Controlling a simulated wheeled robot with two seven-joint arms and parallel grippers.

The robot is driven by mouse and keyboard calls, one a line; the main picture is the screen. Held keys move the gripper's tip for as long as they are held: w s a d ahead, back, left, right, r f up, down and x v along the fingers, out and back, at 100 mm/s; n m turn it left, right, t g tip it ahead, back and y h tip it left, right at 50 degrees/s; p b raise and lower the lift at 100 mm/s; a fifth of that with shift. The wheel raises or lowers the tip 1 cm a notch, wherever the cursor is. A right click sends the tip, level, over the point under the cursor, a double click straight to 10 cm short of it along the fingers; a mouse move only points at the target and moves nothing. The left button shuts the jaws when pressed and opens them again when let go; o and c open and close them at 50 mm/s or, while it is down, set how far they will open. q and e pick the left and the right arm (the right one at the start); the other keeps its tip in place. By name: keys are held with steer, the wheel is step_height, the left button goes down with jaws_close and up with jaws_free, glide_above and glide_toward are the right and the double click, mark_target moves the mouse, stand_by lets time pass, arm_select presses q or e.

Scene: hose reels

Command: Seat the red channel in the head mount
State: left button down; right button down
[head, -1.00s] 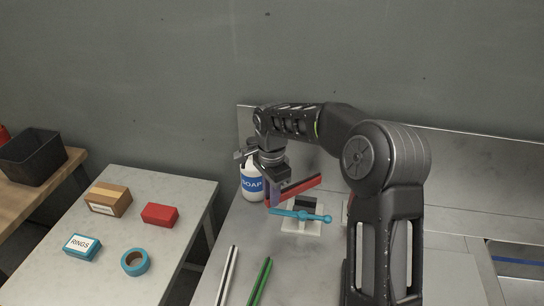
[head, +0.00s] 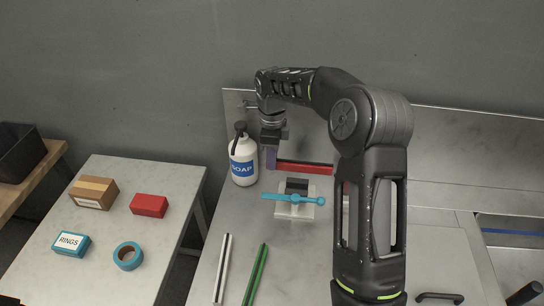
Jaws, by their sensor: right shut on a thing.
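My right gripper (head: 271,160) points down and is shut on the red channel (head: 305,168) near its left end. The channel is long and thin and lies nearly level in the picture, reaching right toward my arm. It shows just above and behind the head mount (head: 308,211), a white base with a dark block (head: 297,185) and a blue clamp bar (head: 285,198) across its front. I cannot tell how far the channel is from the mount in height. My left gripper is out of view.
A soap bottle (head: 243,170) stands just left of the gripper. A white-and-black strip (head: 223,268) and a green strip (head: 256,273) lie on the near bench. A side table at left holds a carton (head: 93,192), red block (head: 149,205), rings box (head: 71,244) and tape roll (head: 128,256).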

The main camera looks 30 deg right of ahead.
steer(key=shift+f+b, duration=0.45)
steer(key=shift+f, duration=0.9)
steer(key=shift+f+b, duration=1.3)
steer(key=shift+f, duration=0.6)
steer(key=shift+a+f, duration=0.1)
